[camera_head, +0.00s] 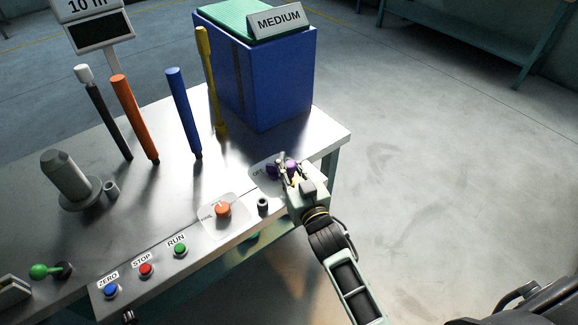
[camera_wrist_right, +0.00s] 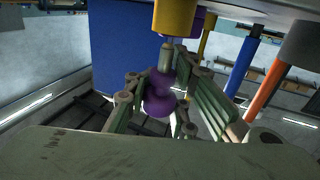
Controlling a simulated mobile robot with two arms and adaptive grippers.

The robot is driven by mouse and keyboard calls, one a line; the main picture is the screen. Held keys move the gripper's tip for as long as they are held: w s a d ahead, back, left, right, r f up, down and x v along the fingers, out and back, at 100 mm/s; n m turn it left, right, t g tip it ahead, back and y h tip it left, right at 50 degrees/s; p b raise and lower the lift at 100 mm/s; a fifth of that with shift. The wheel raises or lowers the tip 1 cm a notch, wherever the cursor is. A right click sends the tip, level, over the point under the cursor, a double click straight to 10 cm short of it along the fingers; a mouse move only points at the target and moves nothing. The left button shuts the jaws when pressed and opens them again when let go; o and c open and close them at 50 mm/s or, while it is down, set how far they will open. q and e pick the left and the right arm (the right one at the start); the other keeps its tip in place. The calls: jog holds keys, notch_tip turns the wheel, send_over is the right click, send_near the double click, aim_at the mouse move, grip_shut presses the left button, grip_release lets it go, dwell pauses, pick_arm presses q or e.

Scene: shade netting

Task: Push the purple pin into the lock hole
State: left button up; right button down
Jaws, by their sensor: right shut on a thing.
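The purple pin (camera_head: 283,171) is at the right end of the bench's front strip, on a pale labelled plate (camera_head: 262,175). My right gripper (camera_head: 290,172) is shut on it, with a finger on each side. In the right wrist view, the pin's rounded purple knob (camera_wrist_right: 159,97) sits between the fingers (camera_wrist_right: 155,98), below a grey metal tip and a yellow cylinder (camera_wrist_right: 175,16). The gripper hides part of the pin in the head view. I cannot make out the lock hole for certain; a small dark-topped grey socket (camera_head: 263,204) stands close by, left of the gripper. My left gripper is not in view.
An orange knob (camera_head: 223,209) and green, red and blue buttons (camera_head: 180,249) line the front strip. A blue box (camera_head: 262,80) stands behind the gripper. Tall blue (camera_head: 184,112), orange (camera_head: 134,118), black and yellow rods stand on the bench.

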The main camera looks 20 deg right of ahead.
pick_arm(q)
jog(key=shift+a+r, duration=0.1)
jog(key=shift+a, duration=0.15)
pick_arm(e)
jog(key=shift+w, duration=0.2)
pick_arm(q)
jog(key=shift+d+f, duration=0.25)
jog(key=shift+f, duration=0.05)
pick_arm(e)
jog(key=shift+f, duration=0.9)
dwell(0.4)
jog(key=shift+s+f, duration=0.15)
jog(key=shift+f, duration=0.2)
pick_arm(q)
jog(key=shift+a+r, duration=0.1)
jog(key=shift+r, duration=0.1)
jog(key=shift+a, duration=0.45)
pick_arm(e)
jog(key=shift+f, duration=0.1)
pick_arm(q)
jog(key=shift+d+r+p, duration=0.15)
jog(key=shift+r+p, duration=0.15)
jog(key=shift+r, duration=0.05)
